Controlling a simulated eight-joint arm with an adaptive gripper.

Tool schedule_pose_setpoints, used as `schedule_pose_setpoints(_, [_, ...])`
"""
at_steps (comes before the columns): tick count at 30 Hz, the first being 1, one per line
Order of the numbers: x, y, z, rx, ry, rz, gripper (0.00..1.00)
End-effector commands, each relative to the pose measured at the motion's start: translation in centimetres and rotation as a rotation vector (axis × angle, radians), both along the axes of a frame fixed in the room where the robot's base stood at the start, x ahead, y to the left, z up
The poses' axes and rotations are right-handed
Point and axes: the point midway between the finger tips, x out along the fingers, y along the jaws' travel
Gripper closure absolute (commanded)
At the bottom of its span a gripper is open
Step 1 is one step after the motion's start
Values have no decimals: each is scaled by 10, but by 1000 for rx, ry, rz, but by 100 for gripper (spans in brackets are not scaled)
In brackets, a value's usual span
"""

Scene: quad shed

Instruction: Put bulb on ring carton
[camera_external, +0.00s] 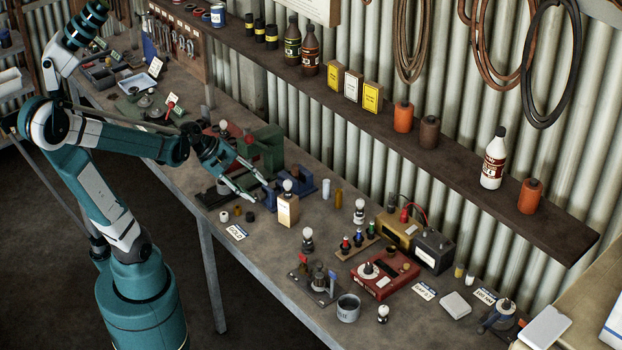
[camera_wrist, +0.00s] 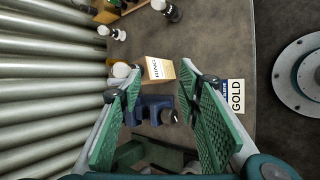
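The ring carton (camera_external: 288,211) is a small tan box with a white label, upright on the workbench; it also shows in the wrist view (camera_wrist: 159,70). A white bulb (camera_external: 288,185) appears upright on top of the carton. In the wrist view the bulb (camera_wrist: 121,70) shows at the carton's left end, with its base partly hidden. My gripper (camera_external: 257,191) is open and empty, left of the carton and apart from it. In the wrist view its two green-padded fingers (camera_wrist: 157,90) are spread wide, with a blue tool between them.
The blue vise-like tool (camera_external: 303,183) stands behind the carton and a green one (camera_external: 267,146) farther left. Other bulbs on black bases (camera_external: 307,238) (camera_external: 359,211) stand to the right. A GOLD card (camera_external: 236,232) lies near the front edge. A shelf (camera_external: 450,160) runs above the bench.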

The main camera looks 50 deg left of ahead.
Motion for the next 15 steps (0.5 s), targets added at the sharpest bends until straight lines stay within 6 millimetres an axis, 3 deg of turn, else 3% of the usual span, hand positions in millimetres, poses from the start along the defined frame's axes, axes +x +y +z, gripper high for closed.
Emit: schedule_pose_setpoints(15, [-43,-2,22,649,-194,-551,66])
